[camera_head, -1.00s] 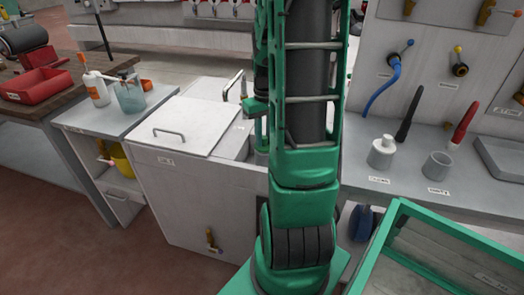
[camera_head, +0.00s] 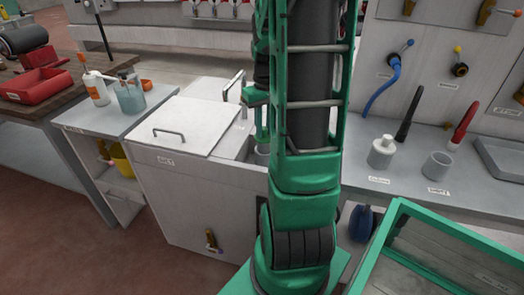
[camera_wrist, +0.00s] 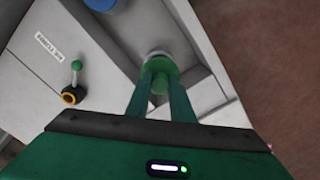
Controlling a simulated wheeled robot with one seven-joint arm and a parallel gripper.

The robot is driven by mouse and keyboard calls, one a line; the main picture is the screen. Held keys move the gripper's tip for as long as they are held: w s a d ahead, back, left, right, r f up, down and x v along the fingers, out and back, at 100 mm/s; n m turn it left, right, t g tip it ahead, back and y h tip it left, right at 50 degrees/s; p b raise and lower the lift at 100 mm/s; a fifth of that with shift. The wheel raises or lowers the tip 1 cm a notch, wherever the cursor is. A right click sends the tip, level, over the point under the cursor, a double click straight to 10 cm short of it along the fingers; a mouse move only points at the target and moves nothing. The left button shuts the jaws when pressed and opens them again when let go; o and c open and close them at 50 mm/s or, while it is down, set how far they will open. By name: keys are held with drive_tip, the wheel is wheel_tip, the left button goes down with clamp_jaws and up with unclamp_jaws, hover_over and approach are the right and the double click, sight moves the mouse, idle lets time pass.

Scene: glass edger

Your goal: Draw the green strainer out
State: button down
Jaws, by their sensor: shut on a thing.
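My gripper (camera_wrist: 160,82) shows in the wrist view with its two green fingers closed on a round green piece, the green strainer (camera_wrist: 158,64). A grey round part shows just past the green piece. In the head view my gripper (camera_head: 261,131) is partly hidden by my arm, over the open part of the white cabinet (camera_head: 196,190), right of its lid. A grey cylinder (camera_head: 263,152) shows just below the fingers. How far the strainer sits inside the opening cannot be told.
A valve with a green knob (camera_wrist: 76,66) is on the panel at left in the wrist view. The lid (camera_head: 180,125) with a handle covers the cabinet's left part. A grey bench (camera_head: 410,180) with a white bottle and a cup stands right. A green-framed box (camera_head: 440,250) is at front right.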

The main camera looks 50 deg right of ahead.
drive_tip(key=shift+r, duration=1.9)
drive_tip(key=shift+r, duration=1.95)
drive_tip(key=shift+s, duration=0.1)
